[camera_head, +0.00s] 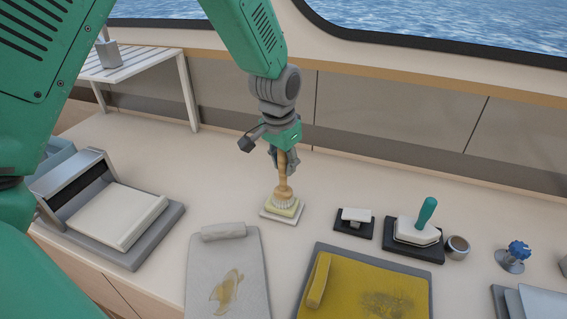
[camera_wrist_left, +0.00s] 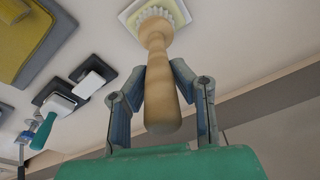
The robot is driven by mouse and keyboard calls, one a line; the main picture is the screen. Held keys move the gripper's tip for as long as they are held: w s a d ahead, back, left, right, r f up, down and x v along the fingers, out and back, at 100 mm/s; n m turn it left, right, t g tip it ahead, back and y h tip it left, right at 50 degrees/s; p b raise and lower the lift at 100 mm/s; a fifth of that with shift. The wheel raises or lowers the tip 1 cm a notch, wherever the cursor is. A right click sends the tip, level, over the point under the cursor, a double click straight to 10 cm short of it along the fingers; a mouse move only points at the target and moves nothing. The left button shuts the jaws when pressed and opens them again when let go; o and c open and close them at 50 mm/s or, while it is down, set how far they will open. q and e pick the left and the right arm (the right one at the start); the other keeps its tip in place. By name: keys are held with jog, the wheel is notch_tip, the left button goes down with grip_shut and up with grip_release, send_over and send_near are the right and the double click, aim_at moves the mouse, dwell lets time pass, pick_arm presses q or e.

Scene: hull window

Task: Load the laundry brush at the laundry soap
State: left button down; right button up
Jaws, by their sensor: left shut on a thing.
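The laundry brush (camera_head: 285,188) has a wooden handle and pale bristles. It stands upright, bristles down, on the pale yellow laundry soap (camera_head: 291,209), which lies on a white dish (camera_head: 270,213). My left gripper (camera_head: 284,160) is shut on the brush's handle from above. In the left wrist view the handle (camera_wrist_left: 158,75) sits between both fingers of the left gripper (camera_wrist_left: 160,82), and the bristles (camera_wrist_left: 155,14) meet the soap (camera_wrist_left: 181,16). Bristles and soap appear to touch. My right gripper is not in view.
A grey board with a stained cloth (camera_head: 228,262) and a yellow cloth (camera_head: 372,285) lie in front. Right of the soap are a small black-based block (camera_head: 355,222), a teal-handled tool (camera_head: 424,215), a cup (camera_head: 457,246) and a blue-knobbed valve (camera_head: 518,252). A slatted rack (camera_head: 130,65) stands back left.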

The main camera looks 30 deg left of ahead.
pick_arm(q)
jog(key=shift+d, duration=0.1)
jog(key=shift+a, duration=0.4)
jog(key=shift+d+p, duration=0.25)
jog(key=shift+p, duration=0.05)
jog(key=shift+a+f, duration=0.1)
jog(key=shift+a, duration=0.05)
dwell(0.5)
jog(key=shift+s+p, duration=0.15)
jog(key=shift+p, duration=0.2)
dwell(1.1)
jog(key=shift+r+p, duration=0.8)
jog(key=shift+p, duration=0.05)
notch_tip(320, 180, up, 4)
jog(key=p, duration=0.3)
jog(key=shift+f, duration=0.2)
jog(key=shift+r+p, duration=0.55)
jog(key=shift+r, duration=0.4)
